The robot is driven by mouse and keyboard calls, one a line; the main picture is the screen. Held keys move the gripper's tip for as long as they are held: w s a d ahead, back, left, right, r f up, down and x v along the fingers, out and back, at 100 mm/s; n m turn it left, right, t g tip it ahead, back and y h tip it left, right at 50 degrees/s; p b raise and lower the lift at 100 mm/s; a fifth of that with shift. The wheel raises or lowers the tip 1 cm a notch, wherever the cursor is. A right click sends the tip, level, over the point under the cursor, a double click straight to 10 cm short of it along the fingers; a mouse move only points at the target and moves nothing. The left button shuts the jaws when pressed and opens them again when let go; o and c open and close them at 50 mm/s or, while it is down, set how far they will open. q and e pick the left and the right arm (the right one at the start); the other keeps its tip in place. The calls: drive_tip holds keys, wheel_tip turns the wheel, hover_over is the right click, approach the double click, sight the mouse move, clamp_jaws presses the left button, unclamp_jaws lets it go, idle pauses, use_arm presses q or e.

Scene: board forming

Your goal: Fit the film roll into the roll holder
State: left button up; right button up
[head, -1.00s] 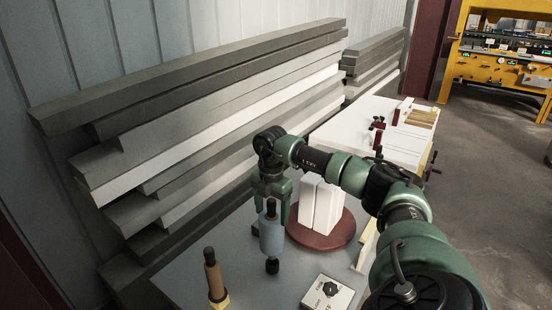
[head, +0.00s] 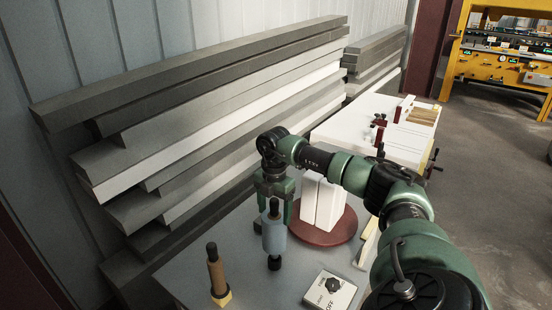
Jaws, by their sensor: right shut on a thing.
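The film roll (head: 274,238) is a light blue cylinder with dark core ends showing above and below it. It is upright in the head view, left of the red round turntable. My right gripper (head: 274,212) points down and is shut on the roll's upper end. The roll's lower core end is close to the grey table top, and I cannot tell whether it touches. A small dark block shows just left of the roll, partly hidden; I cannot tell whether it belongs to the roll holder. No roll holder is clearly recognisable. My left gripper is not in view.
White blocks (head: 322,203) stand on the red turntable (head: 331,236), close right of the roll. A brown roll (head: 216,273) stands on a yellow base at the front left. A control box (head: 329,292) with a knob is at the front. Stacked boards (head: 190,110) line the back.

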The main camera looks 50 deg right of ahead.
sight(274, 200)
drive_tip(key=shift+r+p, duration=0.1)
drive_tip(key=shift+p, duration=0.35)
idle(1.3)
drive_tip(key=shift+f+b, duration=1.35)
drive_tip(key=shift+f, duration=1)
drive_tip(key=o, duration=2.1)
drive_tip(key=shift+s, duration=0.1)
drive_tip(key=shift+r, duration=0.5)
wheel_tip(274, 200, up, 7)
drive_tip(key=shift+f+b, duration=0.1)
drive_tip(key=shift+b, duration=1.05)
